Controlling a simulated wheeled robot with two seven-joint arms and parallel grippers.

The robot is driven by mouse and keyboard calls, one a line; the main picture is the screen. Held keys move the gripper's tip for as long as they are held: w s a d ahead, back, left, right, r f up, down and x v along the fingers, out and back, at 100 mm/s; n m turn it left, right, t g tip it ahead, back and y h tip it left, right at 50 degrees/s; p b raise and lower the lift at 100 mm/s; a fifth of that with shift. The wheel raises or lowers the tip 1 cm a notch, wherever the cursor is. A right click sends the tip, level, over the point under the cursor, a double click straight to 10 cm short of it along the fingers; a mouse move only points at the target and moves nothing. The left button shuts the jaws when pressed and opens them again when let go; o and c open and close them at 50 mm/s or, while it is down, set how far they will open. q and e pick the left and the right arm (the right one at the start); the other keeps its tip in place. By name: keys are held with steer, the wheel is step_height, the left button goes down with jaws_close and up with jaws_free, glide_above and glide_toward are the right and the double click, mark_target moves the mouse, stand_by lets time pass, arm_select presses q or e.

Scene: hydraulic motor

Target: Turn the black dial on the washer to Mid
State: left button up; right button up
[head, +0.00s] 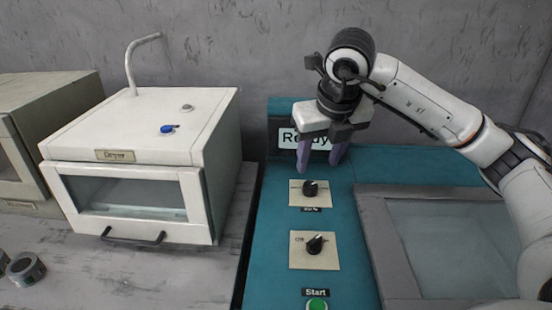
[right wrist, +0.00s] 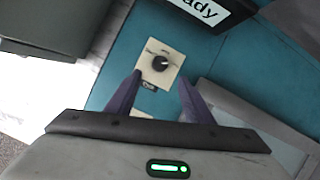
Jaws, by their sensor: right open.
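The washer is the teal machine (head: 262,235) with two black dials on cream plates. The upper dial (head: 311,188) sits nearest the "Ready" display, with a small label below it too small to read. The lower dial (head: 315,244) has its pointer tilted to the upper right. My right gripper (head: 319,168) is open and empty, its purple fingers pointing down just above and behind the upper dial. In the right wrist view a black dial (right wrist: 160,63) on its plate shows beyond and between the open fingertips (right wrist: 162,80), apart from them. My left gripper is not in view.
A green Start button (head: 317,304) is below the dials. The washer's grey-framed glass lid (head: 455,250) lies to the right. A white dryer (head: 140,165) with a handle stands left. Dark round objects (head: 25,268) lie on the grey counter at far left.

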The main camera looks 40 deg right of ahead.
mark_target(310, 185)
steer(key=x, duration=0.8)
steer(key=shift+w+d+f, duration=0.1)
steer(key=shift+f, duration=0.2)
steer(key=shift+w+d+f, duration=0.1)
steer(key=shift+w+f, duration=0.2)
steer(key=shift+f, duration=0.2)
steer(key=c, duration=1)
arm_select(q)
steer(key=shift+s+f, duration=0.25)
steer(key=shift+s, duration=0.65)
arm_select(e)
steer(key=shift+c, duration=0.2)
